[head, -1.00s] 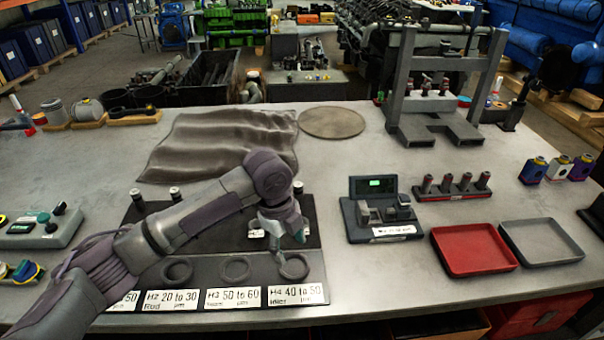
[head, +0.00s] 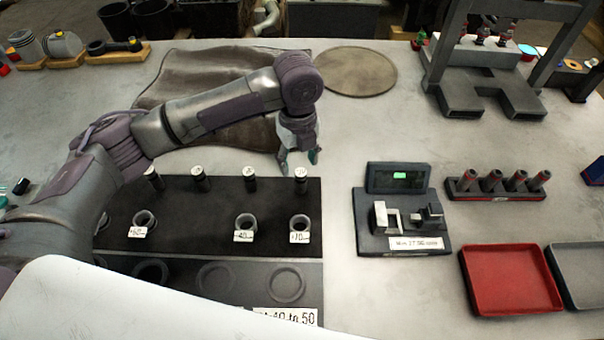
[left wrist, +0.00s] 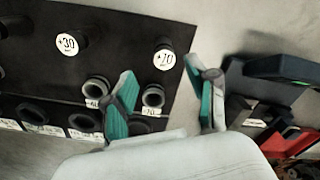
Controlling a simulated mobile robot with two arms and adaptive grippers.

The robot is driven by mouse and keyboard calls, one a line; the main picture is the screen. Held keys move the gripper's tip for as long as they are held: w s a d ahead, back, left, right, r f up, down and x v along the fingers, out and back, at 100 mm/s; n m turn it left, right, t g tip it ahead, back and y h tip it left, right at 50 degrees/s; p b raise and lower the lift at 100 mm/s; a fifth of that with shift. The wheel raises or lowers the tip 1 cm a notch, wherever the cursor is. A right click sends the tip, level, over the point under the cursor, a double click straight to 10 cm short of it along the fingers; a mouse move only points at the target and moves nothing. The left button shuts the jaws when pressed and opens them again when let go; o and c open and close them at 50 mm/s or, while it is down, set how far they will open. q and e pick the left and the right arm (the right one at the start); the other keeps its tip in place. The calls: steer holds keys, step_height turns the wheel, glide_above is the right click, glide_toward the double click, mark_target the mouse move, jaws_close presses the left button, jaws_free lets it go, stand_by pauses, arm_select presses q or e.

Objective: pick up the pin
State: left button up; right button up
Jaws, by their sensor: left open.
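Several dark upright pins with white tops stand in a row along the far side of a black mat (head: 190,222). The rightmost pin (head: 301,181) stands near the mat's far right corner. In the left wrist view this pin's top (left wrist: 164,59) appears marked 10, and another pin (left wrist: 67,43) is marked 30. My left gripper (head: 299,162) is open and empty, with its green-padded fingers pointing down near the rightmost pin. In the left wrist view the gripper (left wrist: 162,72) has its fingers spread, with that pin's top between and just beyond the tips. My right gripper is not in view.
Rings with tags, such as this one (head: 299,224), sit in front of the pins. A measuring device (head: 400,240) stands right of the mat. Farther right are a red tray (head: 510,305) and a rack (head: 497,196). A crumpled cloth (head: 200,85) lies behind my arm.

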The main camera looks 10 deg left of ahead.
mark_target(299, 173)
arm_select(q)
step_height(299, 173, down, 4)
steer(key=shift+r, duration=0.1)
steer(key=shift+w+f+p, duration=0.15)
steer(key=shift+f+p, duration=0.3)
steer(key=shift+f, duration=0.05)
steer(key=f, duration=0.1)
steer(key=f+p, duration=0.1)
steer(key=f, duration=0.1)
steer(key=shift+d+f, duration=0.2)
steer(key=shift+f, duration=0.1)
steer(key=shift+w+f, duration=0.15)
steer(key=shift+f, duration=0.35)
jaws_close()
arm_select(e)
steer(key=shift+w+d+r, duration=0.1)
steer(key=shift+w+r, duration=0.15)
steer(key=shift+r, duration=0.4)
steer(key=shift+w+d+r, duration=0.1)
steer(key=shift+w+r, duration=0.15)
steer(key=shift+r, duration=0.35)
